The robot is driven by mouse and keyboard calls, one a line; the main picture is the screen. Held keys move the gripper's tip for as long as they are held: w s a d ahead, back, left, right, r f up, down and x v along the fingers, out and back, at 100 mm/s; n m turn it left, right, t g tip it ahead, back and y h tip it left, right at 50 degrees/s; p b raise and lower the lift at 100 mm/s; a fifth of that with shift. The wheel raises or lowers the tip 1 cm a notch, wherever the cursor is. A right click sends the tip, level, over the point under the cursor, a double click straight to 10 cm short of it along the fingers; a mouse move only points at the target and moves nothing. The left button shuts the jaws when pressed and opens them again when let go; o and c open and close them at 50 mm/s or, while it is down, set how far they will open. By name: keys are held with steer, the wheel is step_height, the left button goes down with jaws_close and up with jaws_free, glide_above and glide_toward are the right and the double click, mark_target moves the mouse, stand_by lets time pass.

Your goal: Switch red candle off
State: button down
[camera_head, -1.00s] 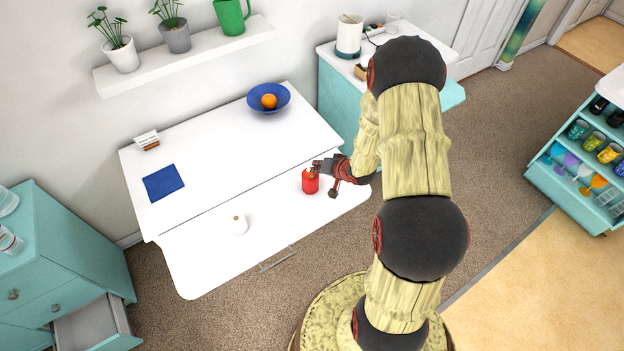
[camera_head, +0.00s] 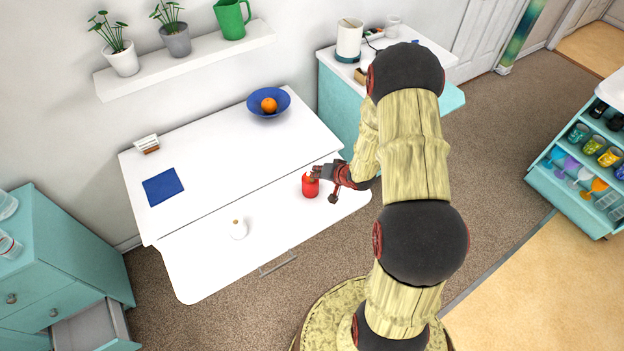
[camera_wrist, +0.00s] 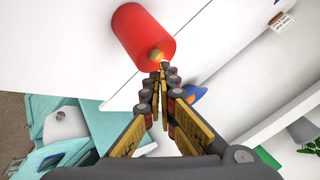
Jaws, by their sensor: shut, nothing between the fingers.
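The red candle (camera_head: 310,187) stands upright on the lower front part of the white desk, near its right end. In the wrist view the red candle (camera_wrist: 143,35) shows close up, with a small orange-yellow flame-like tip (camera_wrist: 157,55) at its top. My gripper (camera_head: 317,173) is at the candle's top from the right. In the wrist view my gripper (camera_wrist: 161,72) is shut and empty, its fingertips right by the tip; I cannot tell if they touch it.
A blue bowl (camera_head: 268,103) with an orange (camera_head: 269,105) sits on the raised back part of the desk (camera_head: 215,140). A blue square (camera_head: 163,186) and a small card holder (camera_head: 147,144) lie at the left. The desk surface around the red candle is otherwise clear.

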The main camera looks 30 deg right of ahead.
mark_target(317, 180)
steer(key=shift+f, duration=0.15)
stand_by(0.4)
steer(key=shift+f, duration=0.3)
steer(key=shift+f, duration=0.1)
stand_by(0.4)
steer(key=shift+r, duration=0.2)
steer(key=shift+r+p, duration=0.4)
steer(key=shift+p, duration=0.15)
step_height(317, 180, up, 6)
steer(key=p, duration=0.5)
stand_by(0.6)
